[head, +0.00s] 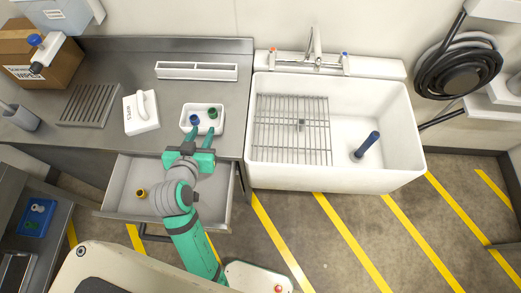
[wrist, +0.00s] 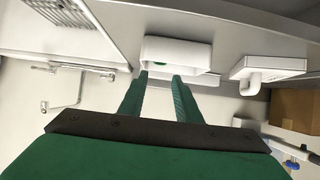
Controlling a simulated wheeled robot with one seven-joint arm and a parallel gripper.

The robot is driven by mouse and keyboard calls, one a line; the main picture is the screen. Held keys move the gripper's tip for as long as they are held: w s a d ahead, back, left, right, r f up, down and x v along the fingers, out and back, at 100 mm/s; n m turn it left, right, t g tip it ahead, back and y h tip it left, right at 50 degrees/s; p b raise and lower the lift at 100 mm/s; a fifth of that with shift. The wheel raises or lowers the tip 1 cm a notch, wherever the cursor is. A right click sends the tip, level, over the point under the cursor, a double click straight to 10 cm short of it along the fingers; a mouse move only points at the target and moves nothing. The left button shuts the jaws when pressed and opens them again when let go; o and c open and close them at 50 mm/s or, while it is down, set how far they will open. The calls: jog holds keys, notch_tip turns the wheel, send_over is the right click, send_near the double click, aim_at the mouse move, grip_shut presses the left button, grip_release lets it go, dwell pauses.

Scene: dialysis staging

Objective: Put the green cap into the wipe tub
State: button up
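The green cap (head: 212,113) stands in the right part of a small white tray (head: 203,130) on the counter, beside a blue cap (head: 194,119). In the wrist view the white tray (wrist: 178,52) hides most of the green cap (wrist: 163,65). My gripper (head: 201,131) is open and empty, its two fingers apart and pointing at the tray's near side. The fingers also show in the wrist view (wrist: 160,76).
A white slotted rack (head: 196,71) lies behind the tray. A grey ribbed mat (head: 89,105), a cardboard box (head: 40,52) and a grey cup (head: 21,118) are at left. An open drawer (head: 120,205) below holds a yellow ring-like piece (head: 141,193). The sink (head: 380,110) is at right.

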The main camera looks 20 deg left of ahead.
jog(key=shift+f, duration=0.1)
jog(key=shift+d+f, duration=0.15)
jog(key=shift+f, duration=0.1)
jog(key=s+d+f+m+t+h, duration=0.1)
jog(key=s+d+f, duration=0.3)
jog(key=s+d, duration=0.45)
jog(key=s+d+f+m+t+h, duration=0.1)
jog(key=s+d+f+m, duration=0.15)
jog(key=s+d, duration=0.65)
jog(key=s+d+r+t+h, duration=0.1)
jog(key=s+d+r, duration=0.1)
jog(key=d, duration=0.8)
jog(key=shift+s+d+r+n+t, duration=0.15)
jog(key=shift+s+d+n+t, duration=0.2)
jog(key=shift+s, duration=0.1)
jog(key=shift+s, duration=0.1)
jog(key=shift+a, duration=0.15)
